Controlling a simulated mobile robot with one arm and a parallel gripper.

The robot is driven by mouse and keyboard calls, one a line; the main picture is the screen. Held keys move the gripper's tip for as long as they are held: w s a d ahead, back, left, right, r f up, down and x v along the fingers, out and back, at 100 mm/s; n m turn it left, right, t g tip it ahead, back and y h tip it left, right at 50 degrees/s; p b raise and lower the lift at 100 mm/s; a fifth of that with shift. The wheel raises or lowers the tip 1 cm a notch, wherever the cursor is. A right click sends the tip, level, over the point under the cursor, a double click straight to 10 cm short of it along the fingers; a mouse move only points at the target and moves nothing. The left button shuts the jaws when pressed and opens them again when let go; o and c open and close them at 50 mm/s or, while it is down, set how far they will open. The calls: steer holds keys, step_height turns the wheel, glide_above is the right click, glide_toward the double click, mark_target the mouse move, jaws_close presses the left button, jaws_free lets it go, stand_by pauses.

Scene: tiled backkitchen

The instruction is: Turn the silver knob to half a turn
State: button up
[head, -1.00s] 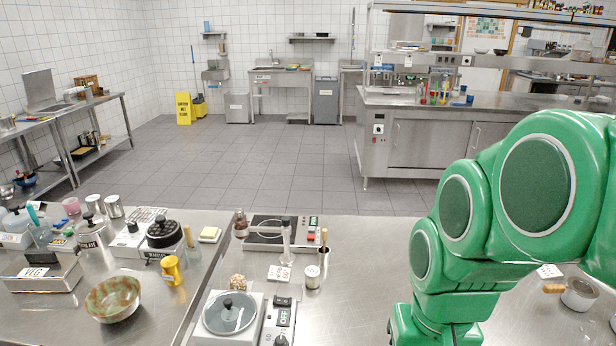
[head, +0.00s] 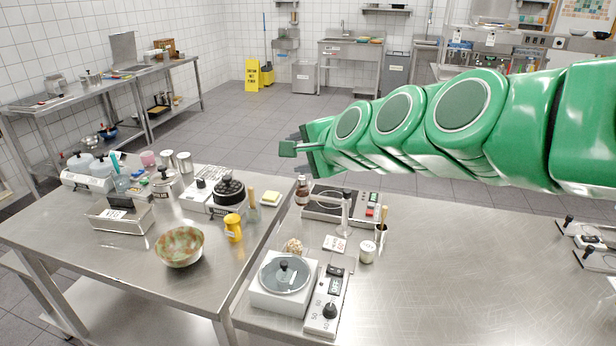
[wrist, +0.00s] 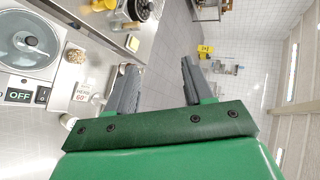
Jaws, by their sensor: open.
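I cannot make out a knob that is clearly silver. A control box (head: 326,305) stands at the front of the near counter, beside a white appliance with a round glass lid (head: 285,274). Its dial knob (head: 331,311) looks dark, with numbers around it. In the wrist view, part of the box with its OFF display (wrist: 20,95) and the round lid (wrist: 28,42) show at the left. My gripper (head: 286,149) is raised and points left, well above and behind the box. In the wrist view my gripper (wrist: 157,68) is open, with nothing between its fingers.
A hot plate (head: 330,204), a clear stand (head: 345,215) and a small jar (head: 367,251) stand behind the box. A bowl (head: 180,246) and a yellow shaker (head: 233,228) are on the left table. The counter (head: 450,270) right of the jar is mostly clear.

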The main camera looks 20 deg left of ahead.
steer(key=w+a+r+m+t+h, duration=0.1)
steer(key=w+a+r+m+t, duration=0.1)
steer(key=w+a+m+t, duration=0.85)
steer(key=m+h, duration=1.2)
steer(key=m, duration=0.8)
glide_toward(305, 177)
steer(key=w+r, duration=0.4)
steer(key=r, duration=0.3)
steer(key=shift+g, duration=0.25)
step_height(305, 177, down, 8)
steer(key=shift+s+r, duration=0.15)
steer(key=shift+x, duration=3.9)
steer(key=shift+c, duration=0.3)
steer(key=c, duration=0.9)
